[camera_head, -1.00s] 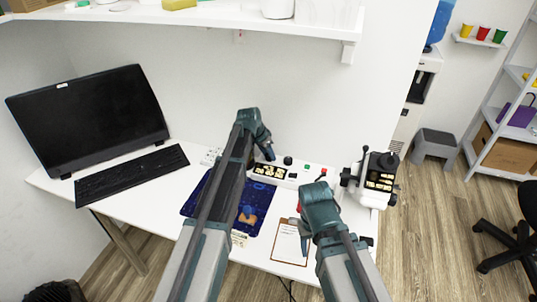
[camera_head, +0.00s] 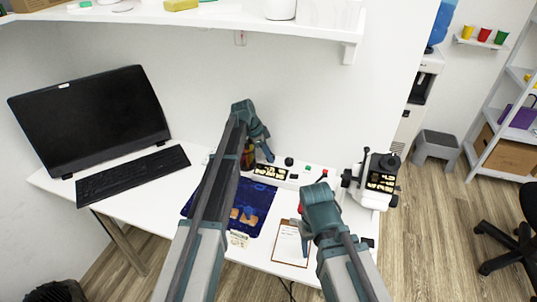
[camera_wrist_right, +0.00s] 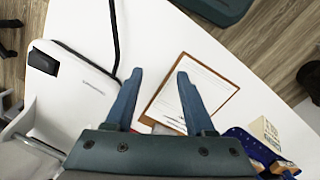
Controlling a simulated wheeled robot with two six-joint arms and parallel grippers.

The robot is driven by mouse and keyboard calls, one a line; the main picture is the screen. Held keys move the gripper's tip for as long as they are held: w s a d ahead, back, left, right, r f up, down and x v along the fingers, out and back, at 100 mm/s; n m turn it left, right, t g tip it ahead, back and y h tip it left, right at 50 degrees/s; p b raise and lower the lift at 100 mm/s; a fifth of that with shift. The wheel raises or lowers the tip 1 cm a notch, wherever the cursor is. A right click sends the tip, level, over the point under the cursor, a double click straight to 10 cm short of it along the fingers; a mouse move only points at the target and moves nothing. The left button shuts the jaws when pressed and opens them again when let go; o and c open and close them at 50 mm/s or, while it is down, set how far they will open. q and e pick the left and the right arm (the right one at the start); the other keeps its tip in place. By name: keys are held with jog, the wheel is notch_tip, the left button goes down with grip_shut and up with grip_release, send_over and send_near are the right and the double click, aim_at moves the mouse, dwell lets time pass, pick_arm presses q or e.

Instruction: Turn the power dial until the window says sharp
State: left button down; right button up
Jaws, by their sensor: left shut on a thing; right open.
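The white console (camera_head: 316,181) stands at the back of the desk. It has a lit window strip (camera_head: 271,173) whose wording is too small to read, a black knob (camera_head: 289,161) and a green button (camera_head: 307,168). My left gripper (camera_head: 269,157) points down at the console, just left of that knob. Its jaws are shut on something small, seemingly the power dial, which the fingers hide. My right gripper (camera_head: 304,240) is open and empty above the clipboard (camera_head: 275,255). Its parted fingers show in the right wrist view (camera_wrist_right: 160,73), with the clipboard (camera_wrist_right: 149,108) beyond.
A white device (camera_head: 361,193) with a black top and lit panel stands right of the console. A blue mat (camera_head: 263,200) lies under my left arm, beside a dark reddish object (camera_head: 248,155). A monitor (camera_head: 90,120) and keyboard (camera_head: 133,174) fill the left. A shelf (camera_head: 220,22) overhangs the back.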

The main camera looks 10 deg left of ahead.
dwell(0.4)
pick_arm(q)
jog(key=shift+c, duration=2.2)
grip_release()
